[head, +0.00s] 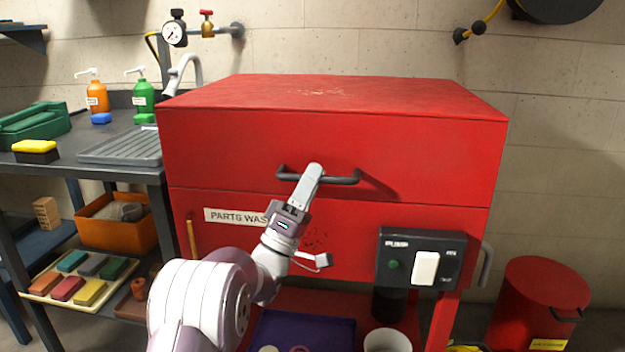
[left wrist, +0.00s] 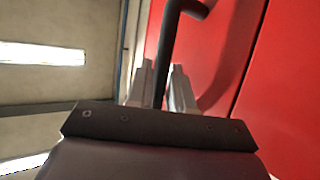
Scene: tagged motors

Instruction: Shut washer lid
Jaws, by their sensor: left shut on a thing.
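The red parts washer (head: 230,235) stands in front of me with its red lid (head: 330,95) on top. The lid looks down on the body, with only a thin seam between them. A dark bar handle (head: 345,180) sits on the lid's front face. My left gripper (head: 314,170) is shut on this handle near its middle. In the left wrist view the handle (left wrist: 168,50) runs between the two fingers (left wrist: 160,88). My right gripper is in neither view.
A black switch panel (head: 425,262) is on the washer's lower front. A bench with a grey drain tray (head: 122,148) and bottles stands at left. A red bin (head: 535,300) stands on the floor at right. A purple tray (head: 300,330) lies below the washer.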

